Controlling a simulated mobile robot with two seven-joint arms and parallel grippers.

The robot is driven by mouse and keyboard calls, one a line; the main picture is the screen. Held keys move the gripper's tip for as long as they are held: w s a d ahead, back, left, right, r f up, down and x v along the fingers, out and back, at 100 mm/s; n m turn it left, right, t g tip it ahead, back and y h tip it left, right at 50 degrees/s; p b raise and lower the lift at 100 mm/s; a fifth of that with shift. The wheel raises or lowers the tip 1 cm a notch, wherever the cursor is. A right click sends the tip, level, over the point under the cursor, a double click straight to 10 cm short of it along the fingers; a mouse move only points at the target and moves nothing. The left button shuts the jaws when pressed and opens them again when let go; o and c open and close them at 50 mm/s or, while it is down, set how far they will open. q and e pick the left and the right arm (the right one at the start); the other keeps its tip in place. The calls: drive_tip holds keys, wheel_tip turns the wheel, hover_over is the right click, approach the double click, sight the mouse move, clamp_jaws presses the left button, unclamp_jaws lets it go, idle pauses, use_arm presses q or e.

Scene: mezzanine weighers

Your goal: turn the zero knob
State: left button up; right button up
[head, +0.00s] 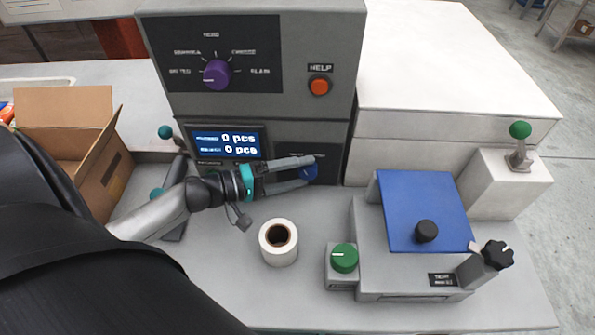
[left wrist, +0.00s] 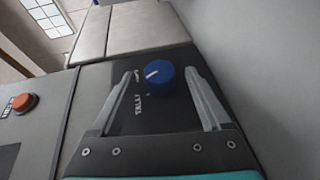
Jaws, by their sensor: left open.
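A round blue knob (head: 309,172) with a white pointer line sits on the dark lower panel of the grey weigher cabinet. It also shows in the left wrist view (left wrist: 160,76), beside white lettering that starts "TALL". My left gripper (head: 310,171) is open, with one finger on each side of this blue knob. In the left wrist view the knob lies between the fingertips with a visible gap to each. A purple knob (head: 216,74) sits on the upper panel amid several labels. I cannot read which knob is marked zero. My right gripper is not in view.
A lit display (head: 228,143) reads "0 pcs" beside the gripper. An orange help button (head: 319,86) is above. A white roll (head: 278,242), a green knob (head: 344,258) and a blue-topped scale (head: 425,205) stand on the bench. An open carton (head: 62,125) is left.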

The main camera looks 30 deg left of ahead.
use_arm(q)
clamp_jaws()
drive_tip(key=b, duration=0.3)
drive_tip(key=shift+f+t+h, duration=0.3)
drive_tip(key=shift+t, duration=0.1)
drive_tip(key=shift+r+n+t+b, duration=0.1)
drive_tip(key=shift+n+t+b, duration=0.25)
drive_tip(key=shift+b, duration=0.4)
unclamp_jaws()
idle(0.4)
